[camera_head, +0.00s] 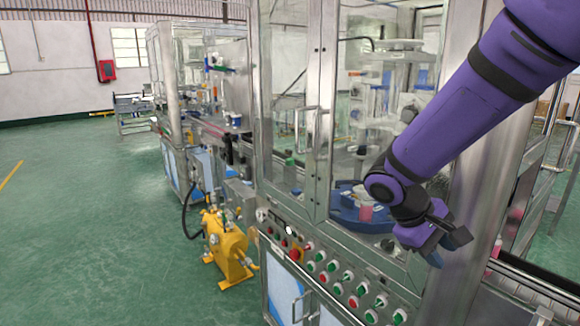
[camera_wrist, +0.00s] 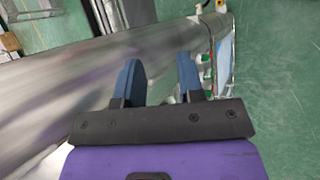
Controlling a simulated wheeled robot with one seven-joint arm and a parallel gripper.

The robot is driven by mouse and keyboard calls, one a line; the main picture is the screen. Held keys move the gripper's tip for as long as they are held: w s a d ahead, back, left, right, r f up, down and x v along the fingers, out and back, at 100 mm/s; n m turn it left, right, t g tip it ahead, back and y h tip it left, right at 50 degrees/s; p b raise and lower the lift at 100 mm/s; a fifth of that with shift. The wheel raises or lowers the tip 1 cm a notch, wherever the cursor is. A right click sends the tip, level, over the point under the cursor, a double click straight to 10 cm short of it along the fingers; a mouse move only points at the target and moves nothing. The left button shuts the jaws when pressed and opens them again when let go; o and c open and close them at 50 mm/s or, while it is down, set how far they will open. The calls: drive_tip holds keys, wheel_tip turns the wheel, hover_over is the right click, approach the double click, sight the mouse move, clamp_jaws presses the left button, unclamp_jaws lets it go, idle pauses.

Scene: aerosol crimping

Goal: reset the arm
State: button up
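My purple arm reaches down from the upper right in the head view. My gripper (camera_head: 436,256) hangs in front of the crimping machine's (camera_head: 322,222) right side, just above its control panel. In the wrist view, the two blue fingers of my gripper (camera_wrist: 159,74) are spread apart with nothing between them. Behind them is a smooth grey metal surface (camera_wrist: 60,85). It is apart from the fingers as far as I can tell. No object is held.
The panel (camera_head: 335,278) carries several red and green buttons. Left of my arm are glass doors with a blue rotary table (camera_head: 345,212) behind them. A conveyor (camera_head: 530,292) runs at the lower right. A yellow pump (camera_head: 228,250) stands on the green floor, which is open at left.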

drive_tip(key=s+d+r+m+t+y, duration=0.2)
drive_tip(key=s+r+m+t+y, duration=0.3)
drive_tip(key=s+r, duration=0.9)
drive_tip(key=shift+s+d+t+y, duration=0.2)
drive_tip(key=shift+s+t+y, duration=0.65)
drive_tip(key=shift+y, duration=0.35)
drive_tip(key=shift+w, duration=0.1)
idle(0.4)
